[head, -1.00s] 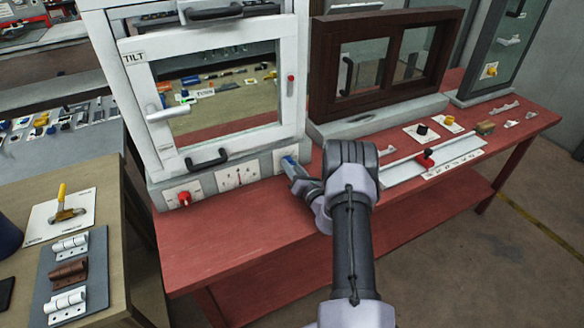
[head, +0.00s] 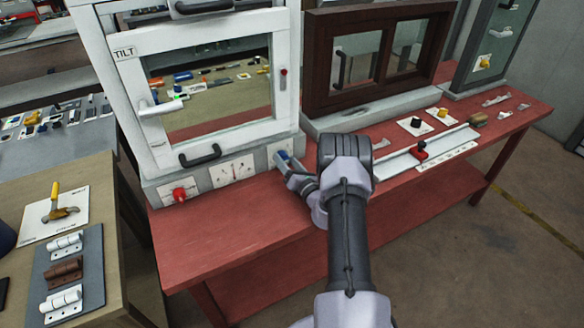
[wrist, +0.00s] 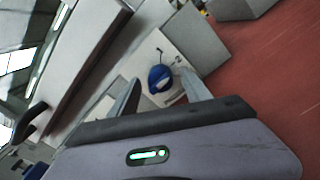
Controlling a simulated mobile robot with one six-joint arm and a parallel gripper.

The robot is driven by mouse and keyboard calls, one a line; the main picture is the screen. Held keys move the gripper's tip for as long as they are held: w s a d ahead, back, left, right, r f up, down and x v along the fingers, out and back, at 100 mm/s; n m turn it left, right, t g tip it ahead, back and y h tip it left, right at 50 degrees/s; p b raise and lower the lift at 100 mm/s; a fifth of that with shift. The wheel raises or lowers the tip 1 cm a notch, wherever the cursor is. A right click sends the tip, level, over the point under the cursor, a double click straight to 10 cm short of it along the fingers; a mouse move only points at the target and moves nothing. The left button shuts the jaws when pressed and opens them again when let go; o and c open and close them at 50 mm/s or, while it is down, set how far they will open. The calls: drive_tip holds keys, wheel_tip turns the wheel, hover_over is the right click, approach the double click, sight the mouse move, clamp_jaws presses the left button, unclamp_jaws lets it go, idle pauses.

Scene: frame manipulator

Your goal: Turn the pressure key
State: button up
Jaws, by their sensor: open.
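The pressure key appears to be the blue knob (wrist: 160,78) on a pale plate (wrist: 150,50), seen in the wrist view. In the head view the blue knob (head: 284,156) sits on the grey base of the white window frame, at its right end, partly hidden by my gripper. My gripper (wrist: 161,91) is open, with one finger on each side of the blue knob. I cannot tell whether the fingers touch it. In the head view my gripper (head: 287,168) is close in front of the plate.
A gauge plate (head: 233,171) and a red knob (head: 179,195) are left of the blue knob on the same base. The white window (head: 130,110) with black handles rises above. A brown window (head: 318,60) stands right. The red bench (head: 230,225) is clear in front.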

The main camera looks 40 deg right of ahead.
drive_tip(key=p+v, duration=0.2)
drive_tip(key=v, duration=1.5)
drive_tip(key=shift+s+p, duration=0.1)
drive_tip(key=shift+p, duration=0.3)
